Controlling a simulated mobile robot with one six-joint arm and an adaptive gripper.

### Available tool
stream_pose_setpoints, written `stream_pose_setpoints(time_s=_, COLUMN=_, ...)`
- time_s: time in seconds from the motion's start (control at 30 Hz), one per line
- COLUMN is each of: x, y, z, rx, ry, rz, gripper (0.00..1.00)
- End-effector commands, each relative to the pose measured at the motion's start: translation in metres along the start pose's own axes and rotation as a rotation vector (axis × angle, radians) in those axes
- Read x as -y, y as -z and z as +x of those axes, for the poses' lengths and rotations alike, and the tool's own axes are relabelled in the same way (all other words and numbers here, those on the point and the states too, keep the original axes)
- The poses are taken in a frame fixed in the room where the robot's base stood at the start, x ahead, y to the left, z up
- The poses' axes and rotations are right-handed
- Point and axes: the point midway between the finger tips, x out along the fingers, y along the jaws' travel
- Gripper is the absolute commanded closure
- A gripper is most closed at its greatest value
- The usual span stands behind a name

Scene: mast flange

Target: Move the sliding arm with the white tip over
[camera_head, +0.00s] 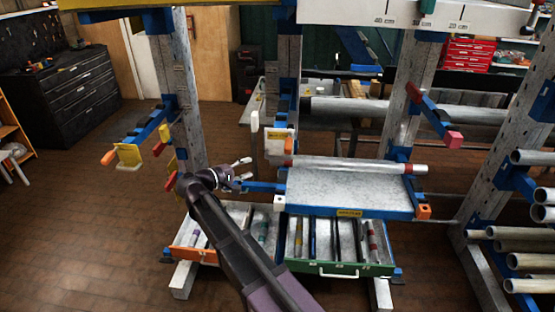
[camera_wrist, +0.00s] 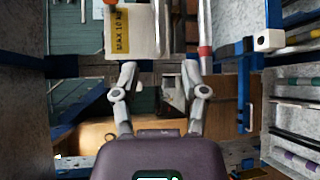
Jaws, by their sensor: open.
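My gripper (camera_head: 243,169) is open and empty in front of the rack, left of the blue-edged shelf tray (camera_head: 350,187). In the wrist view its two fingers (camera_wrist: 160,70) stand apart with nothing held between them. A white tip (camera_head: 280,202) shows at the tray's front left corner, to the right of and below my gripper. A white tip (camera_wrist: 268,40) on a blue arm (camera_wrist: 244,75) also shows right of my fingers in the wrist view, apart from them. Another upright white piece (camera_head: 255,121) is above my gripper, left of the middle upright.
A white plate with a yellow label (camera_wrist: 122,32) is just beyond my left finger. A pipe with a red band (camera_head: 350,165) lies on the tray. An orange tip (camera_head: 424,211) is at the tray's right. Open drawers (camera_head: 340,268) are below. Blue arms with coloured tips (camera_head: 129,155) are left.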

Motion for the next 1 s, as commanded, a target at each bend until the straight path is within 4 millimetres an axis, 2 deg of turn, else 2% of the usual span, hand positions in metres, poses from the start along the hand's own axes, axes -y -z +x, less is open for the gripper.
stream_pose_setpoints(time_s=0.7, x=0.001, y=0.000, z=0.098, rx=0.003, ry=0.001, rz=0.000, gripper=0.43)
stream_pose_setpoints(time_s=1.0, x=0.000, y=0.000, z=0.125, rx=0.002, ry=0.001, rz=0.000, gripper=0.43)
